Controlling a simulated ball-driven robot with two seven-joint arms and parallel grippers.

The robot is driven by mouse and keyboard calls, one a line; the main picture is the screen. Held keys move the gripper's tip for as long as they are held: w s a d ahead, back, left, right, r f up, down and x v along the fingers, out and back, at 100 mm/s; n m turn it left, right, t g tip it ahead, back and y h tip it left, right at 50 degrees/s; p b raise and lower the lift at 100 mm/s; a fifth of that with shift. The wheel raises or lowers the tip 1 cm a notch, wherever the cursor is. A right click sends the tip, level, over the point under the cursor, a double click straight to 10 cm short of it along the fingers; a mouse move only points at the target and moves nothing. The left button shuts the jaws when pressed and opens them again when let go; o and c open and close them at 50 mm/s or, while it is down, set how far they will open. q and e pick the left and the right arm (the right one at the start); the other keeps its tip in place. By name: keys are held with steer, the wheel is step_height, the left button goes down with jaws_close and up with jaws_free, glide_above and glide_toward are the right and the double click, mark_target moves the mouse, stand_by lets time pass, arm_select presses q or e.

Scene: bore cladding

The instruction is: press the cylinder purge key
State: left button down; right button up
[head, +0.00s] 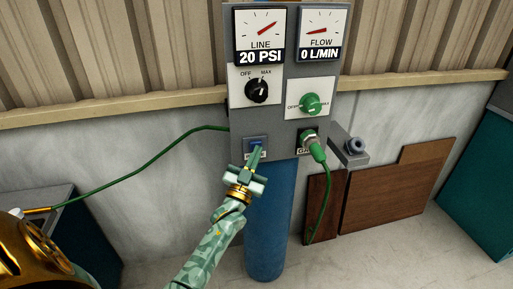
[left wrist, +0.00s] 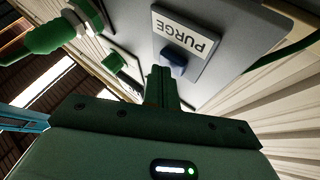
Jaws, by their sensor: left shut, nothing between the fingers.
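The blue purge key (head: 254,140) sits low on the left of the grey panel (head: 285,75), above a label mostly covered by my gripper. In the left wrist view the key (left wrist: 173,61) stands out beside its white PURGE label (left wrist: 186,36). My left gripper (head: 258,150) is shut and empty, its fingertips right at the key's lower edge in the head view. In the left wrist view the fingertips (left wrist: 161,70) end close beside the key; I cannot tell whether they touch it. The blue cylinder (head: 268,220) stands upright below the panel. My right gripper is not in view.
The line gauge (head: 261,34) reads 20 PSI and the flow gauge (head: 320,33) 0 L/MIN. A black knob (head: 257,89) and a green knob (head: 310,103) sit below. A green hose connector (head: 314,147) juts out right of the key. Brown boards (head: 385,195) lean against the wall.

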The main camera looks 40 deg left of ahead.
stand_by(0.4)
arm_select(q)
steer(key=shift+s+d+p, duration=0.4)
steer(key=shift+s+d, duration=0.1)
steer(key=shift+d, duration=0.1)
steer(key=s+d+p, duration=0.2)
steer(key=s+d, duration=0.1)
steer(key=shift+s+d, duration=0.1)
steer(key=shift+d, duration=0.3)
stand_by(0.8)
